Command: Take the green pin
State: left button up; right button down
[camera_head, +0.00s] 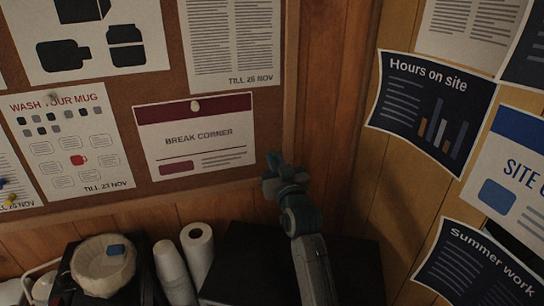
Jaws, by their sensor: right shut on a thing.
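My right gripper (275,180) is near the lower right edge of the cork board (160,92), just right of the "BREAK CORNER" sheet. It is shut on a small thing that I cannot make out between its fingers. I see no green pin clearly anywhere in view; one could be hidden by the gripper. Other pins show on the board: a white pin (195,106) at the top of the "BREAK CORNER" sheet (195,140), a blue pin (3,182) and a yellow pin (12,200) at the far left. My left gripper is not in view.
Below the board stand a round whitish tub (103,272) with a blue piece on top, a stack of white cups (174,272), a paper roll (198,250) and a dark box (245,262). Posters such as "Hours on site" (425,105) hang on the right wall.

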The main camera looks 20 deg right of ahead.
jog(key=shift+s, duration=0.2)
dwell(0.5)
jog(key=shift+s+d+p, duration=0.1)
jog(key=shift+s+p, duration=0.55)
jog(key=shift+s, duration=1.4)
jog(key=shift+s+r+p, duration=0.45)
jog(key=shift+s+p, duration=0.1)
jog(key=shift+s, duration=0.3)
jog(key=shift+s+r+p, duration=0.45)
jog(key=shift+s+p, duration=0.05)
jog(key=shift+s, duration=0.35)
jog(key=shift+s+r+p, duration=0.45)
jog(key=shift+s+p, duration=0.1)
jog(key=shift+s, duration=0.3)
